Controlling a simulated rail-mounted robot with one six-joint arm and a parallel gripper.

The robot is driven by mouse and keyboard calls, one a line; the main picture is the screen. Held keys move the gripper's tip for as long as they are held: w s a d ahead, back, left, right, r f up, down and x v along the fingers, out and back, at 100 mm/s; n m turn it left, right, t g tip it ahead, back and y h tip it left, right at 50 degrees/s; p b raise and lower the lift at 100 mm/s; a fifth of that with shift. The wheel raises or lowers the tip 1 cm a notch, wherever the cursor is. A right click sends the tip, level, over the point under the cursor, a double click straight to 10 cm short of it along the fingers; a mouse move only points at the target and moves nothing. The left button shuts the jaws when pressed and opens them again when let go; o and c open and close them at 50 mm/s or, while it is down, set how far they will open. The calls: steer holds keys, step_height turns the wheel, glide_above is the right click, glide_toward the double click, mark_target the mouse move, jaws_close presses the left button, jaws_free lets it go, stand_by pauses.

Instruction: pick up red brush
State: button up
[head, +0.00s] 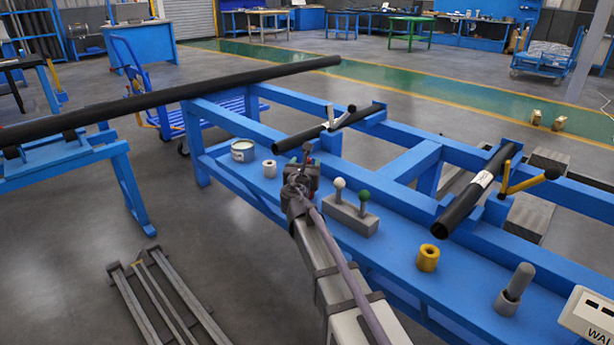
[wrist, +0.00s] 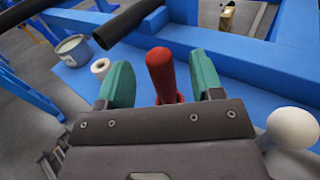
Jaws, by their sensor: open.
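The red brush (wrist: 161,75) shows in the wrist view as an upright red handle with a rounded top. It stands between the two green fingers of my gripper (wrist: 163,84), with a gap to each finger. Its lower end is hidden behind the gripper body. In the head view my gripper (head: 304,162) is over the blue bench, just left of a grey block (head: 345,218). Only a small bit of red (head: 308,148) shows there, and I cannot tell whether it is the brush. My gripper is open.
A white-topped brush (head: 340,184) and a green-topped brush (head: 364,196) stand in the block, close to my gripper's right. A tin (head: 243,151) and a white roll (head: 269,168) stand to its left. A black pipe (head: 300,139) lies behind; a yellow ring (head: 428,258) is farther right.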

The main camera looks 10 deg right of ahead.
steer(key=x, duration=0.5)
steer(key=shift+f, duration=0.1)
steer(key=c, duration=1)
